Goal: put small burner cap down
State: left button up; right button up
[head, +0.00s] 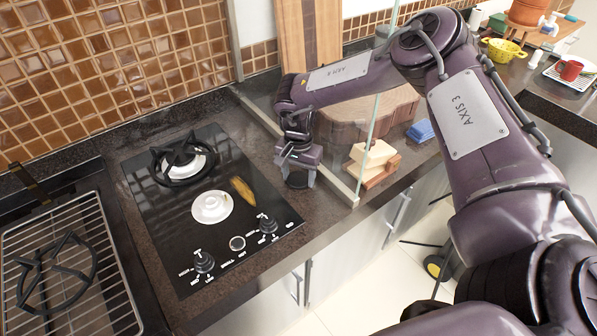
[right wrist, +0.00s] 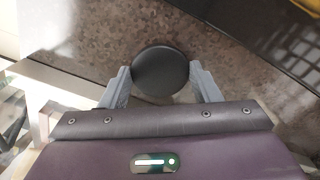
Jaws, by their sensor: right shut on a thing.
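The small burner cap is a round black disc; it shows in the right wrist view (right wrist: 160,72) between the two grey fingers and in the head view (head: 297,180). My right gripper (head: 299,176) is shut on it, low by the dark counter to the right of the cooktop. I cannot tell whether the cap touches the counter. The black glass cooktop (head: 225,170) has a bare white burner base (head: 212,207) at the front and a burner with a black grate (head: 183,160) at the back. My left gripper is not in view.
A brush-like yellow thing (head: 243,190) lies on the cooktop beside knobs (head: 268,224). A glass panel with a metal base strip (head: 340,185) stands just right of my gripper. Beyond it are wooden blocks (head: 372,155) and a blue sponge (head: 420,131). A wire rack (head: 90,300) with another grate is at left.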

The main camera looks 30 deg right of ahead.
aim_at(298, 178)
jog(key=shift+f, duration=0.15)
jog(key=o, duration=1.2)
jog(key=shift+r, duration=0.5)
notch_tip(298, 178, up, 8)
jog(key=shift+f, duration=0.25)
jog(key=shift+r+p, duration=1.95)
jog(key=shift+p, duration=0.25)
